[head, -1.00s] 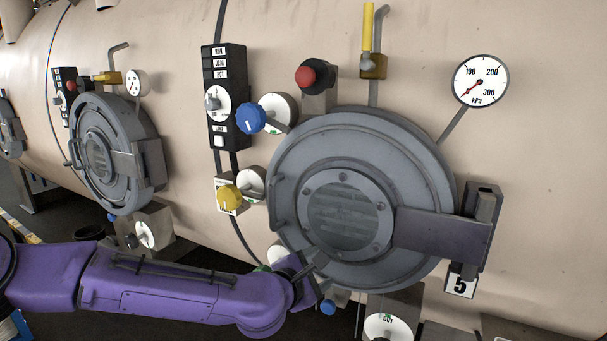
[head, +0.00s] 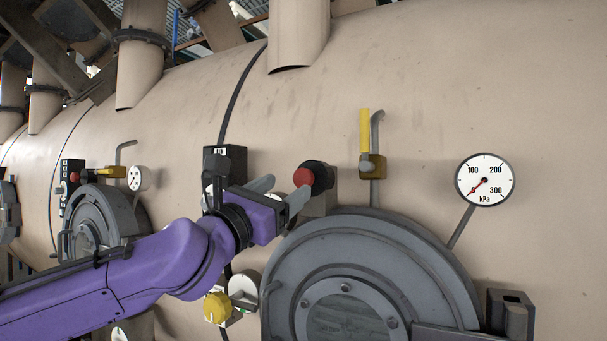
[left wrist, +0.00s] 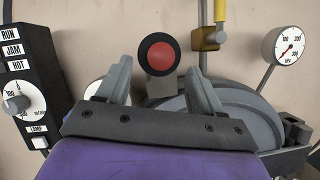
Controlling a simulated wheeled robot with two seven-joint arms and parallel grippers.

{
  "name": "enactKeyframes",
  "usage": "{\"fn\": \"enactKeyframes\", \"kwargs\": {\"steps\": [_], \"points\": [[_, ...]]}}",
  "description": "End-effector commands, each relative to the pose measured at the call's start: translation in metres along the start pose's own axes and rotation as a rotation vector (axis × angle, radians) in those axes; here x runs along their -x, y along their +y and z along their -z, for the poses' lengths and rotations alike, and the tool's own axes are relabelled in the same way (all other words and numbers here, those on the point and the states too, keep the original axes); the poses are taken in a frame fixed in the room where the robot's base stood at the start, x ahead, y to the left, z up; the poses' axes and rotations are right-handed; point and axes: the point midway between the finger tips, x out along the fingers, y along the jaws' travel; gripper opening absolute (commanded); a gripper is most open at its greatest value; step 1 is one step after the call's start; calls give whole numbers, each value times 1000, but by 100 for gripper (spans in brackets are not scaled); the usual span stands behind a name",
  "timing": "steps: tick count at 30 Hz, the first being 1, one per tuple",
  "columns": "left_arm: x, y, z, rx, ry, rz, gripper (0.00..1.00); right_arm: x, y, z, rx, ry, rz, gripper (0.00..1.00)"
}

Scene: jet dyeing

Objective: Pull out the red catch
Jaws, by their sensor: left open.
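The red catch (head: 303,177) is a round red knob on a black collar, set on a grey block above the round hatch. It also shows in the left wrist view (left wrist: 161,57), beyond and between my two fingers. My left gripper (head: 279,191) is open and empty, its fingers pointing at the knob from the left. In the left wrist view my left gripper (left wrist: 160,85) has its fingers apart, one on each side below the knob. I cannot tell exactly how far short of the knob the fingertips are. My right gripper is not in view.
The grey hatch (head: 385,245) lies below the knob. A pressure gauge (head: 485,180) and a yellow-handled valve (head: 372,165) stand to the right. The control box (left wrist: 26,80) is left of the gripper. A yellow knob (head: 217,307) sits lower left.

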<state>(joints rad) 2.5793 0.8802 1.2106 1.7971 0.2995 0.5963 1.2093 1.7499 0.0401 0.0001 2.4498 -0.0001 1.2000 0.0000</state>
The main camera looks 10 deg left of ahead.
Motion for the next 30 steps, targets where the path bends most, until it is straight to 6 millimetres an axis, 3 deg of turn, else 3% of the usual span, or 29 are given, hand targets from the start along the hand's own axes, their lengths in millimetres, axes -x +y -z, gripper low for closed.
{"fn": "enactKeyframes", "kwargs": {"steps": [3, 9, 20, 26, 30], "points": [[-31, 0, -4, -2, 3, 1, 67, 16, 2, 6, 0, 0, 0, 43], [-64, 0, -2, -2, 2, 0, 67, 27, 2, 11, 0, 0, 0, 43], [-71, -1, 0, -3, 1, 1, 67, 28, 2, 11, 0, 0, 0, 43], [-71, -1, 0, -3, 1, 1, 2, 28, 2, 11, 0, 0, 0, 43], [-71, -3, 0, -1, 0, 5, 0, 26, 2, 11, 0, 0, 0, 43]]}}
